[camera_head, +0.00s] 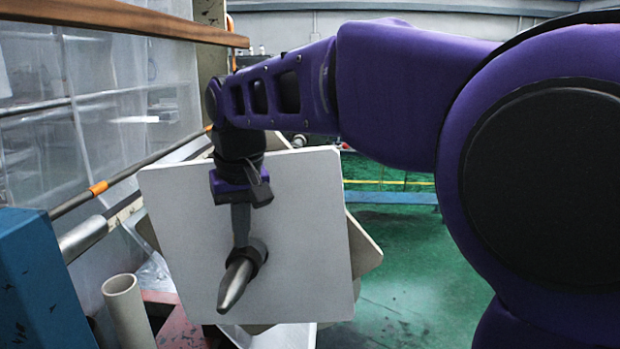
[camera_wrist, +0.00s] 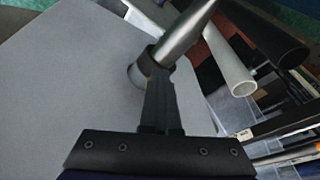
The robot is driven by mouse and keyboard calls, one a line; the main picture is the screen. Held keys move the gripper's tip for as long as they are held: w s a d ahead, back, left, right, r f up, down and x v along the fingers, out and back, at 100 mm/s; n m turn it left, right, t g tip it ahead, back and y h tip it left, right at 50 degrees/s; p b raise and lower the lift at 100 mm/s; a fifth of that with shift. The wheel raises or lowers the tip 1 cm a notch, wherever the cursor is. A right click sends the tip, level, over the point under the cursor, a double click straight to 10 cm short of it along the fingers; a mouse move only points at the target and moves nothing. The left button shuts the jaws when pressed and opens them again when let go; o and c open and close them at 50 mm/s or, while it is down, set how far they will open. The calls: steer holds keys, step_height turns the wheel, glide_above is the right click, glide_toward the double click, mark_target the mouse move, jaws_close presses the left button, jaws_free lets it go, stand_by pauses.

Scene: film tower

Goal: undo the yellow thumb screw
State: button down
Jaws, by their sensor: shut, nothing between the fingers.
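I cannot make out the yellow thumb screw in either view. A pale square plate (camera_head: 300,215) stands upright in the head view, and its broad face (camera_wrist: 75,75) fills the left of the wrist view. A pointed metal spindle (camera_head: 235,284) sticks out of it through a dark collar (camera_head: 259,252); the spindle (camera_wrist: 187,32) also shows in the wrist view. My gripper (camera_head: 241,240) is in front of the plate at the collar. Its fingers (camera_wrist: 157,82) are together and empty, their tips overlapping the collar in view. I cannot tell whether they touch it.
More pale plates (camera_head: 364,243) sit behind the first, turned at an angle. A beige tube (camera_head: 127,312) stands at lower left beside a blue post (camera_head: 38,285). A wooden beam (camera_head: 125,20) crosses the upper left. Green floor (camera_head: 405,265) lies open at right.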

steer(key=shift+w+d+p, duration=0.25)
steer(key=shift+d+p, duration=0.1)
steer(key=shift+p, duration=0.1)
steer(key=shift+s, duration=0.1)
steer(key=shift+s+d, duration=0.2)
step_height(320, 180, up, 6)
steer(key=p, duration=0.2)
stand_by(0.4)
